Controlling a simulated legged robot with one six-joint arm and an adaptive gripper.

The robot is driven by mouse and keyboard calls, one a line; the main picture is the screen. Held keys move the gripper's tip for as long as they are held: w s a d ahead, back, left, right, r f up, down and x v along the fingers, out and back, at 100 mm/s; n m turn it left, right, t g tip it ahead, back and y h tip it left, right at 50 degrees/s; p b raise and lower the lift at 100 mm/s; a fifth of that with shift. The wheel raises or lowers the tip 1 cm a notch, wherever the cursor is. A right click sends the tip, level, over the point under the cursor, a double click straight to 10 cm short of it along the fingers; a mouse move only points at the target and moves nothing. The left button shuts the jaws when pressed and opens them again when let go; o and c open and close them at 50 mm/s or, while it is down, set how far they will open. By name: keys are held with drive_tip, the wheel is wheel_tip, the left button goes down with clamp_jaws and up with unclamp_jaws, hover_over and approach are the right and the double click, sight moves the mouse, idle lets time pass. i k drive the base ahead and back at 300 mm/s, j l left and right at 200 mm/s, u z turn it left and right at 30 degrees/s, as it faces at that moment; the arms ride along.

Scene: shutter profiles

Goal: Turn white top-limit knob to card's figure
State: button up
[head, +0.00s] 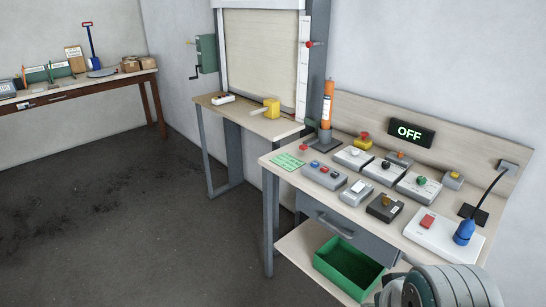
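A light grey control box (345,160) on the right bench carries a small pale knob (354,152) that looks like the white knob. Its pointer and scale are too small to read. A green card (284,162) with printed lines lies flat at the bench's left end, and its figure cannot be read from here. A grey part of my own arm shows at the bottom right corner. My gripper's fingers are not visible, and nothing of mine touches the knob.
Boxes with a black knob (386,166) and a green knob (421,180) stand to the right on the bench (375,222). An orange cylinder (327,105) rises behind the card. An OFF display (411,132) is on the back panel. A green bin (348,264) sits below. Floor at left is clear.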

sight(354, 151)
drive_tip(key=i+j, duration=0.65)
drive_tip(key=i+j+z, duration=0.1)
drive_tip(key=i+z, duration=0.3)
drive_tip(key=i+j+z, duration=0.75)
drive_tip(key=i+l, duration=0.05)
drive_tip(key=l, duration=0.05)
